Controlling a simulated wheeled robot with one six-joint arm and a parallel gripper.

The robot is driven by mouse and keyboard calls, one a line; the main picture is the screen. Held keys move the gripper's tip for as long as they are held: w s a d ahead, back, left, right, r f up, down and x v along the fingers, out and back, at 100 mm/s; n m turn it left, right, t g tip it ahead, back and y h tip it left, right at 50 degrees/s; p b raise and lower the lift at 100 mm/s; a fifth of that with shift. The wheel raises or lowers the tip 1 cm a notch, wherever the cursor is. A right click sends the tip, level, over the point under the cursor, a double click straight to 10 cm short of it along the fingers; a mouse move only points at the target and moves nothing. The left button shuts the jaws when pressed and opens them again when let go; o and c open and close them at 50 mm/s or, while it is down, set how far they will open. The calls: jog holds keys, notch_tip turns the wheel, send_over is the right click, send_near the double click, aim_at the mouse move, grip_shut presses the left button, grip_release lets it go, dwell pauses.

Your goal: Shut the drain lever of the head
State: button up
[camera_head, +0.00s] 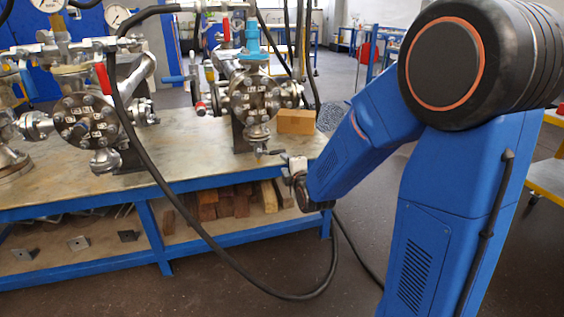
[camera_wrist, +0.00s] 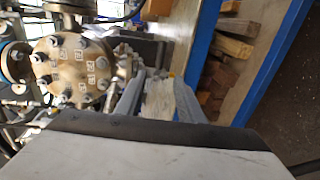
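The bolted round head (camera_head: 250,95) of the right flanged vessel faces me above the bench; it also shows in the wrist view (camera_wrist: 72,68). A drain fitting (camera_head: 257,133) hangs below it, and a small dark lever (camera_head: 268,152) appears at its lower end. In the wrist view the drain fitting (camera_wrist: 122,62) is on the right of the head, partly crowded by a finger. My gripper (camera_head: 284,157) is just right of the drain, over the bench edge.
A second flanged vessel (camera_head: 85,120) stands to the left on the bench (camera_head: 180,165). A tan block (camera_head: 296,121) lies behind my gripper. A black hose (camera_head: 165,185) loops in front of the bench.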

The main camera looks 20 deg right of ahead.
jog(key=shift+s+r, duration=0.2)
jog(key=shift+s, duration=0.95)
jog(key=s+d+r+m+g, duration=0.1)
jog(key=s+m+g, duration=0.4)
jog(key=s, duration=1.4)
jog(key=s+r+m+g, duration=0.1)
jog(key=s+m+g, duration=0.5)
jog(key=s+m, duration=0.7)
jog(key=s, duration=0.6)
jog(key=shift+s+d, duration=0.2)
jog(key=shift+d, duration=0.15)
